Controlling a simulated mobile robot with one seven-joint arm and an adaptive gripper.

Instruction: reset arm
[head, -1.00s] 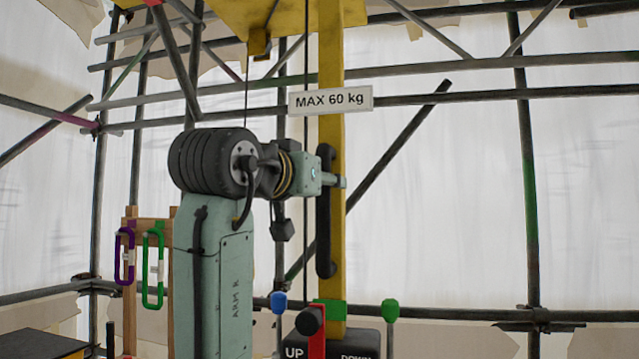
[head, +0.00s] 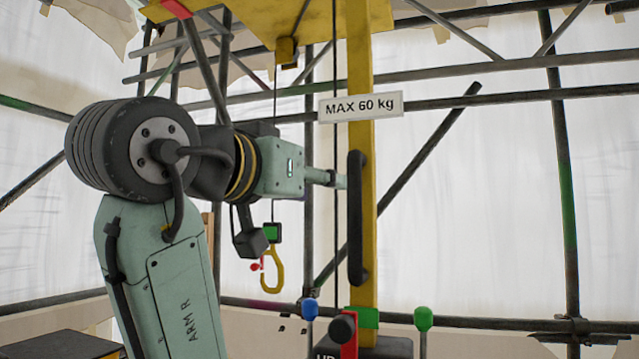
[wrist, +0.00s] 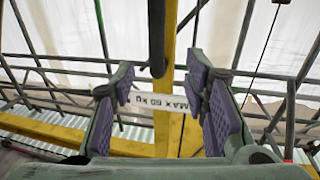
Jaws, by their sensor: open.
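My gripper (wrist: 163,84) is open in the wrist view, its two purple-padded fingers apart with nothing held between them. Beyond the fingers is the yellow post (wrist: 172,132) with the MAX 60 kg sign (wrist: 158,101), which appears upside down. The end of a dark bar (wrist: 157,45) shows above the sign, between the fingertips; I cannot tell its distance from them. In the head view my arm reaches right toward the black handle (head: 357,225) on the yellow post (head: 362,140), below the sign (head: 361,106). The fingers are hard to make out there.
A yellow hook (head: 272,270) with a green block hangs below my wrist. A blue-topped lever (head: 310,309), a green-topped lever (head: 423,318) and a red lever with a black knob (head: 346,332) stand at the post's foot. Scaffold tubes (head: 480,90) cross behind.

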